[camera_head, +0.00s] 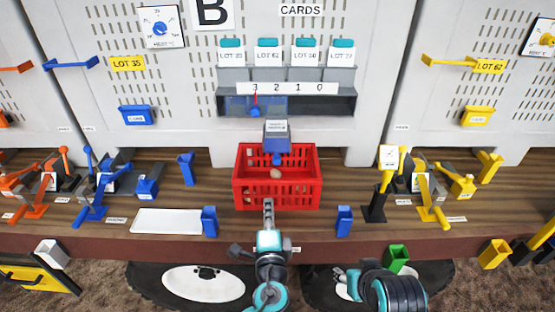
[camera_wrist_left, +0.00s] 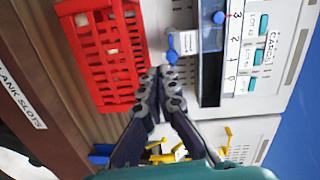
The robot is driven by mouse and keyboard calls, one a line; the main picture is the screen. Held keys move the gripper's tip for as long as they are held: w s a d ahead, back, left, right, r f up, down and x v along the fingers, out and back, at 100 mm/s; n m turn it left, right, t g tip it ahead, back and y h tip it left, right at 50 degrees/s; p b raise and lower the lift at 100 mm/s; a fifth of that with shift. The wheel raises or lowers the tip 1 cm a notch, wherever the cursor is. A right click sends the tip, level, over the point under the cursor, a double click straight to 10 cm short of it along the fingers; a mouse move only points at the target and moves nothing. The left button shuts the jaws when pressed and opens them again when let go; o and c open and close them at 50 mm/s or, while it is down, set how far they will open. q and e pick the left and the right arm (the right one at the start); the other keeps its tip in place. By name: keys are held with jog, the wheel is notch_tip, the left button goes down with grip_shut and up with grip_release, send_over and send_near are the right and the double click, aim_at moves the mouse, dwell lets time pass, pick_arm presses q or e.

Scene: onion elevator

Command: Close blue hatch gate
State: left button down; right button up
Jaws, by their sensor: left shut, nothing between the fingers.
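A translucent blue gate panel (camera_head: 272,104) with a blue knob (camera_head: 255,112) sits in the dark slot under the 3 2 1 0 scale. It covers the left part, with the knob near 3; the right part is open and dark. The panel also shows in the left wrist view (camera_wrist_left: 211,38). Below it a grey labelled chute (camera_head: 277,133) has a blue knob (camera_head: 277,160). My left gripper (camera_head: 268,203) is shut and empty at the red crate's front; in the wrist view its tips appear just beside the chute's knob (camera_wrist_left: 172,57). My right gripper (camera_head: 345,282) is low at right, its jaws unclear.
The red crate (camera_head: 240,190) stands under the chute with a brown onion (camera_head: 277,173) in it. Blue and yellow levers flank the bench.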

pick_arm(q)
jog(key=d+r+m+h, duration=0.1)
jog(key=d, duration=0.1)
send_near(277, 152)
jog(key=shift+w+f+t, duration=0.2)
jog(key=shift+w+f, duration=0.1)
jog(key=shift+w, duration=0.3)
jog(key=shift+w+f+t, duration=0.2)
jog(key=shift+w+f, duration=0.15)
jog(key=shift+w, duration=0.3)
jog(key=w+b, duration=0.1)
jog(key=w, duration=0.7)
jog(key=shift+b, duration=0.35)
jog(key=shift+s+r, duration=0.1)
jog(key=shift+s, duration=0.05)
